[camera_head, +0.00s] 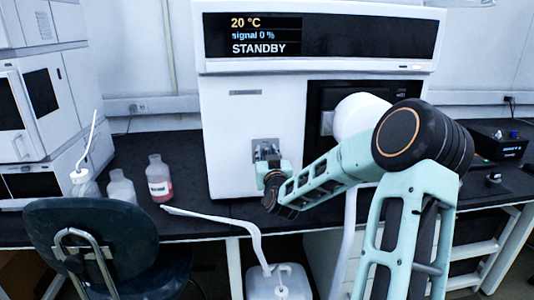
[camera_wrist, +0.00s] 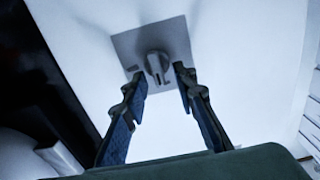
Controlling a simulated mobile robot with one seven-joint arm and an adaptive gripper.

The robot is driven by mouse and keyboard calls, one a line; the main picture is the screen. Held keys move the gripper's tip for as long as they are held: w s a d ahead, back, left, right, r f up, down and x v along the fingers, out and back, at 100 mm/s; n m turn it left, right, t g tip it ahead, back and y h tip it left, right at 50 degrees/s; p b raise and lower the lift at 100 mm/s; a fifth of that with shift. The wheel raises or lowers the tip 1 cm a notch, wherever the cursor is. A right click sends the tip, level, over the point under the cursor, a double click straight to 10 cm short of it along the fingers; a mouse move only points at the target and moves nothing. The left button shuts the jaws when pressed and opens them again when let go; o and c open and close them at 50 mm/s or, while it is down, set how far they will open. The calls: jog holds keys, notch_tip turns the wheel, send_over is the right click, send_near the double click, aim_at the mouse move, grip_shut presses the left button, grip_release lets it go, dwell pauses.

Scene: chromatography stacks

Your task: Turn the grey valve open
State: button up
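The grey valve (camera_wrist: 156,66) is a rounded knob on a square grey plate (camera_wrist: 128,45) fixed to a white panel. In the head view, the plate (camera_head: 266,143) sits low on the front of the white instrument, and my gripper mostly hides the knob. My gripper (camera_wrist: 160,82) is open, with its two dark fingers apart and pointing at the valve. In the wrist view, the fingertips lie just below and on either side of the knob. Nothing is held, and I cannot tell whether a finger touches the knob. My gripper also shows in the head view (camera_head: 266,160).
The instrument's display (camera_head: 265,36) reads 20 °C, signal 0 %, STANDBY. Bottles, one with pink liquid (camera_head: 159,180), stand on the dark bench at left. A chair (camera_head: 95,240) and a white container (camera_head: 278,283) with a tube stand in front. A black box (camera_head: 497,143) is at right.

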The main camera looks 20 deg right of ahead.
jog(key=shift+c, duration=0.6)
grip_shut()
jog(key=shift+f+m+b, duration=0.1)
jog(key=shift+m+b, duration=0.2)
jog(key=shift+b, duration=0.25)
jog(key=shift+d+f+m+b, duration=0.1)
jog(key=shift+d+m+b, duration=0.05)
jog(key=shift+m+b, duration=0.9)
jog(key=m+b, duration=0.2)
jog(key=m, duration=0.1)
jog(key=m+b, duration=0.1)
jog(key=m, duration=0.1)
jog(key=shift+s+d, duration=0.15)
jog(key=shift+d, duration=0.15)
jog(key=shift+d+f+m+b, duration=0.15)
jog(key=shift+m+b, duration=0.4)
jog(key=shift+m, duration=1.15)
jog(key=shift+d+f+m+b, duration=0.1)
jog(key=shift+f+m+b, duration=0.3)
jog(key=shift+m, duration=1.35)
jog(key=shift+d+f+m+b, duration=0.1)
jog(key=shift+m+b, duration=0.55)
jog(key=shift+m, duration=1.05)
jog(key=shift+a, duration=0.1)
